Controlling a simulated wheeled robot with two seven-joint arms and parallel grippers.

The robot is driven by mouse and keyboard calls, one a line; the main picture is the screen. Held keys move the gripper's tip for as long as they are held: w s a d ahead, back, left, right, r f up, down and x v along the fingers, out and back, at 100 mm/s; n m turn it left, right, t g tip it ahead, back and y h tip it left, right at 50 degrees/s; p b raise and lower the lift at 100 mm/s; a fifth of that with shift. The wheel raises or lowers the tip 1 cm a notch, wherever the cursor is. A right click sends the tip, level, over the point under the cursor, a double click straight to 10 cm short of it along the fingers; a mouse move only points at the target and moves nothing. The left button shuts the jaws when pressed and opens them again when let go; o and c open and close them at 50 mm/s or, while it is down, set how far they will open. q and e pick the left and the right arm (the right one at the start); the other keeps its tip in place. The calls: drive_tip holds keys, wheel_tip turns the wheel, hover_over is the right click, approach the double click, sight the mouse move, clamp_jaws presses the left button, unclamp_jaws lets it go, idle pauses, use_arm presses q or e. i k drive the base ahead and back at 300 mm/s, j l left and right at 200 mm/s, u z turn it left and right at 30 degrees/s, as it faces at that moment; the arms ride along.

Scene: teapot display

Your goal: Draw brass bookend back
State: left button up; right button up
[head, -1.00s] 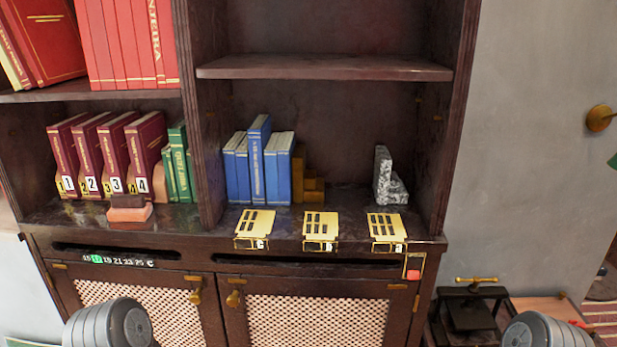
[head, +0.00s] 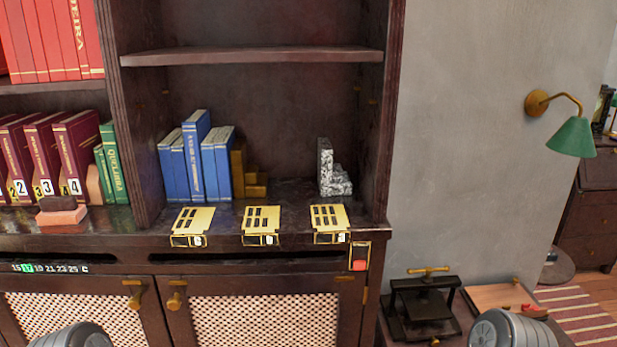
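The brass bookend (head: 256,184) is a stepped, gold-brown piece. It stands on the shelf board (head: 292,192) against the right side of the blue books (head: 195,160), and its right side is free. Neither gripper is in view. Only rounded grey parts of my two arms show at the bottom edge, left and right, well below and in front of the shelf.
A speckled stone bookend (head: 333,172) stands farther right, with bare board between. Brass plates (head: 262,219) lie along the front edge. Shelf boards and side walls bound the bay. A black press (head: 424,302) and green lamp (head: 572,137) are at right.

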sight(248, 183)
drive_tip(key=l, duration=0.85)
drive_tip(key=i+l+z, duration=0.15)
drive_tip(key=l, duration=1.6)
